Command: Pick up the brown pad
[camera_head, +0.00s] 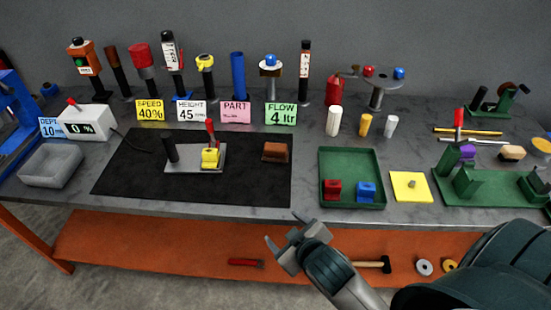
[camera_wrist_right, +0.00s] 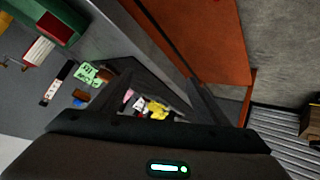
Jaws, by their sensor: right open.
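The brown pad (camera_head: 276,152) is a small brown block lying on the right part of the black mat (camera_head: 130,179), on the grey workbench. My right gripper (camera_head: 283,231) is open and empty, in front of the bench's front edge. It is below the pad in the head view and well apart from it. The two dark fingers also show spread in the right wrist view, with the bench seen tilted beyond them; I cannot pick out the pad surely there. My left gripper is not in view.
A grey plate with a yellow block (camera_head: 210,158) and a red-handled lever stands left of the pad. A green tray (camera_head: 352,162) with red and blue blocks is at its right. Labels and upright tools line the back. An orange shelf (camera_head: 150,250) runs below.

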